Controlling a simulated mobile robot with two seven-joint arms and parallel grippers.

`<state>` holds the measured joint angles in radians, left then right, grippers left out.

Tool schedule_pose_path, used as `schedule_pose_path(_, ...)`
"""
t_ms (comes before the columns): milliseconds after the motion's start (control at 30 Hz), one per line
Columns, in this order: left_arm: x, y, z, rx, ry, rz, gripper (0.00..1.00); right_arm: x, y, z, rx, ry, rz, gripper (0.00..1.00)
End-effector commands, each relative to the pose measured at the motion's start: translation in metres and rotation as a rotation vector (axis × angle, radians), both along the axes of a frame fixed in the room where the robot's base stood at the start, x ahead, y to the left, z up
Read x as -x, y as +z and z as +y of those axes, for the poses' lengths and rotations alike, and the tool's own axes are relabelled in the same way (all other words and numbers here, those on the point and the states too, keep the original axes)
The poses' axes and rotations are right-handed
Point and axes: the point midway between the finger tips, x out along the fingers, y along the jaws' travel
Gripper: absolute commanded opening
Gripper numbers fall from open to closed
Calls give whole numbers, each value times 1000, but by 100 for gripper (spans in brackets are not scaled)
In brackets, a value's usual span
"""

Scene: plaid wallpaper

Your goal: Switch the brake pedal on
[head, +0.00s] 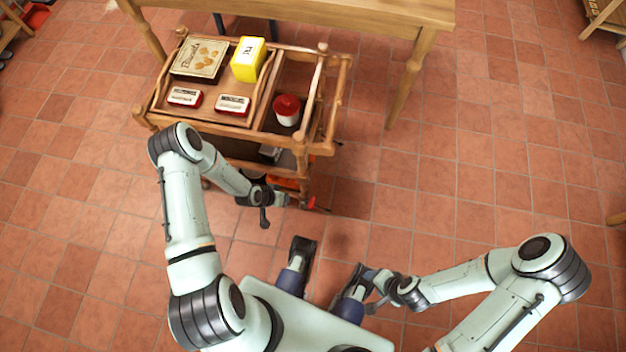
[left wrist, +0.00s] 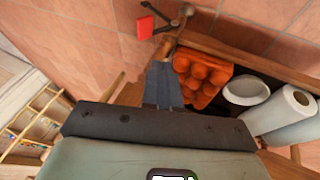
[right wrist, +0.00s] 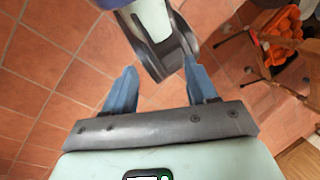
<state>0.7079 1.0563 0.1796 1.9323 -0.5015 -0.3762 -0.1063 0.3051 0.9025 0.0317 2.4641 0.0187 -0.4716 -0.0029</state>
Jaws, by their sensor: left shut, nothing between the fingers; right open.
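A small red flat pedal (left wrist: 145,27) with thin dark rods beside it sits low at the wooden trolley (head: 325,148), seen at the top of the left wrist view. I take it for the brake pedal; in the head view a small red bit (head: 311,203) shows by the trolley's near right foot. My left gripper (head: 284,199) is shut and empty. Its fingertips (left wrist: 163,66) point toward the trolley's lower corner, a little short of the red pedal. Whether they touch any rod is unclear. My right gripper (right wrist: 158,85) is open and empty, away from the trolley and near my base.
The trolley's top holds a biscuit box (head: 200,57), a yellow box (head: 248,60), small tins and a red-lidded jar (head: 287,110). Its lower shelf holds an orange carton (left wrist: 203,76), a white bowl (left wrist: 246,88) and a white roll (left wrist: 291,106). A wooden table (head: 330,12) stands behind. Tiled floor right is clear.

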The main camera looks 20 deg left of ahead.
Motion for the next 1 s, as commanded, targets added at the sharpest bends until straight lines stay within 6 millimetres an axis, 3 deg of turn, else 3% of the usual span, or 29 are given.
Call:
schedule_pose_path(567, -5, -9, 2, -5, -2, -10, 0, -3, -5, -1, 3, -3, -7, 57)
schedule_pose_path(767, -16, -39, -6, -5, -3, -8, 0, -15, -18, -7, 20, -18, -40, 57)
schedule_pose_path(1000, -37, -86, -20, -5, -3, -9, 0, -41, -38, -20, 52, -45, -107, 57)
